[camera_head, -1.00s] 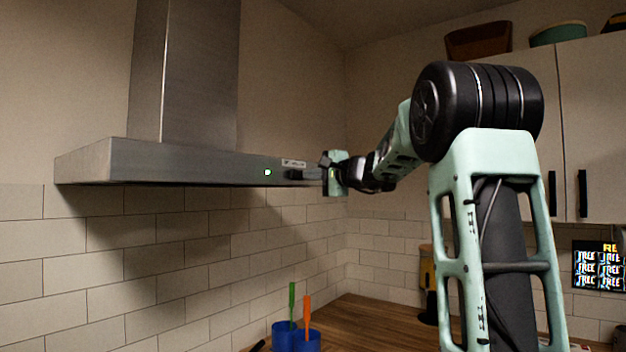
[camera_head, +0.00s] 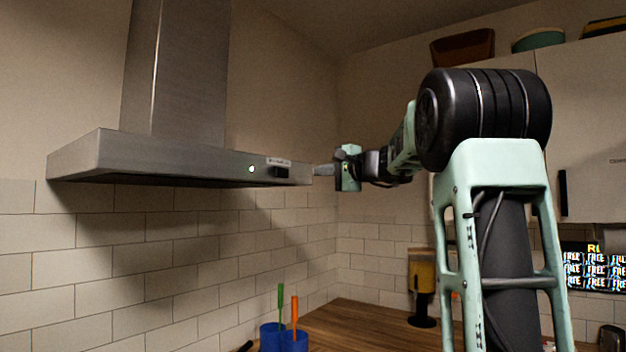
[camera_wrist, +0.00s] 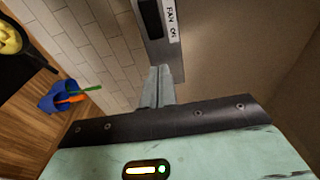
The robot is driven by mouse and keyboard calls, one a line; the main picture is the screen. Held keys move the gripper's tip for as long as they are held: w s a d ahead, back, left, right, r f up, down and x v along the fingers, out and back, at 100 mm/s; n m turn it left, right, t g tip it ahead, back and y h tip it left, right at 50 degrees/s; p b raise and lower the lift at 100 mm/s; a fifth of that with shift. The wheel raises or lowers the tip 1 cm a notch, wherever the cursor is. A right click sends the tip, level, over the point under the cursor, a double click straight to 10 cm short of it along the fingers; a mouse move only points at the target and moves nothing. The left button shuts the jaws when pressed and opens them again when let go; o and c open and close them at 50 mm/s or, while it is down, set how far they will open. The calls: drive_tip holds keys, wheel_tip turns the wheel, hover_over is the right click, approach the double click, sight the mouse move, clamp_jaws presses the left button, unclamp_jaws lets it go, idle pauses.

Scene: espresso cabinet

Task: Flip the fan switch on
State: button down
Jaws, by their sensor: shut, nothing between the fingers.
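The steel range hood (camera_head: 190,163) hangs on the tiled wall. On the right part of its front edge sit a small lit light (camera_head: 251,169) and the black fan switch (camera_head: 281,172), under a white label (camera_head: 279,161). In the wrist view the switch (camera_wrist: 151,18) is partly cut off at the top, beside a label (camera_wrist: 171,20) reading "FAN ON". My gripper (camera_head: 318,170) is shut and empty, at the hood's right end, right of the switch and apart from it. In the wrist view its fingertips (camera_wrist: 160,73) point toward the hood's panel.
Below, blue cups (camera_head: 284,338) with a green and an orange utensil stand on the wooden counter (camera_head: 365,322). A yellow and black appliance (camera_head: 422,285) stands in the corner. Wall cabinets (camera_head: 590,125) are at right. The space under the hood is clear.

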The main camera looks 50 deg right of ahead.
drive_tip(key=s, duration=0.1)
drive_tip(key=s+d+b, duration=0.1)
drive_tip(key=s, duration=0.1)
drive_tip(key=s+b, duration=0.1)
drive_tip(key=s, duration=0.1)
drive_tip(key=shift+s+d, duration=0.25)
idle(0.3)
